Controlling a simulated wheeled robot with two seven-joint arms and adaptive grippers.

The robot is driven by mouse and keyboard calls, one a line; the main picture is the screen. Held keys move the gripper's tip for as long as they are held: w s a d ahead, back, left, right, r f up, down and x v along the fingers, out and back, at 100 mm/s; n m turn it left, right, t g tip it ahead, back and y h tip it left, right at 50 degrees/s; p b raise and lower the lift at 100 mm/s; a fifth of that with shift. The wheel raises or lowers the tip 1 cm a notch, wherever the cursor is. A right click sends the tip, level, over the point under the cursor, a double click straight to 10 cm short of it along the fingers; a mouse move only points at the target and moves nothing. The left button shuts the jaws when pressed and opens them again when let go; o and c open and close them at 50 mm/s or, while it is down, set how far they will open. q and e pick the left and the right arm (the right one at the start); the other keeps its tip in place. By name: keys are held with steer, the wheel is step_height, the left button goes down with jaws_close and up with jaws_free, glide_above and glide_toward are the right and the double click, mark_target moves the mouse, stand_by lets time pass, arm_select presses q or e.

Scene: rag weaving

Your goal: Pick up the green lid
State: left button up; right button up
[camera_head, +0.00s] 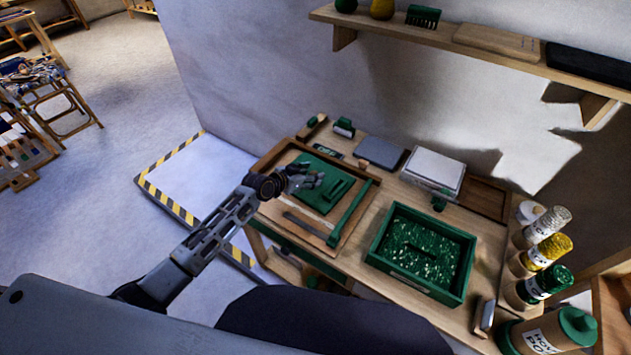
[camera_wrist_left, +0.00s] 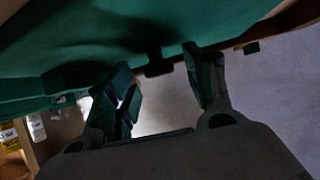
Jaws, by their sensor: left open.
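The green lid (camera_head: 318,200) looks like a flat green panel with a raised bar on it, lying in a shallow wooden tray (camera_head: 366,222). My left gripper (camera_head: 312,181) is over the panel, its arm coming from the lower left. The left wrist view shows a broad green surface (camera_wrist_left: 120,35), which appears to be the panel, close to the fingers. A small dark block stands out between the two spread fingers (camera_wrist_left: 160,68). The left gripper is open, and whether a finger touches anything is unclear. My right gripper is in neither view.
A green bin (camera_head: 447,287) of green flakes stands right of the tray. Labelled bottles (camera_head: 543,253) and a green-capped container (camera_head: 550,332) line the right. A white-topped box (camera_head: 433,168) and grey plate (camera_head: 380,152) sit behind. A wall shelf (camera_head: 470,45) hangs above.

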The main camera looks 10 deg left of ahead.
arm_select(q)
steer(key=shift+w+d+f, duration=0.2)
steer(key=shift+w+f, duration=0.05)
steer(key=shift+w, duration=0.1)
stand_by(0.3)
steer(key=c, duration=1.2)
steer(key=shift+o, duration=0.2)
steer(key=shift+r, duration=0.2)
step_height(320, 180, up, 10)
steer(key=shift+f, duration=0.15)
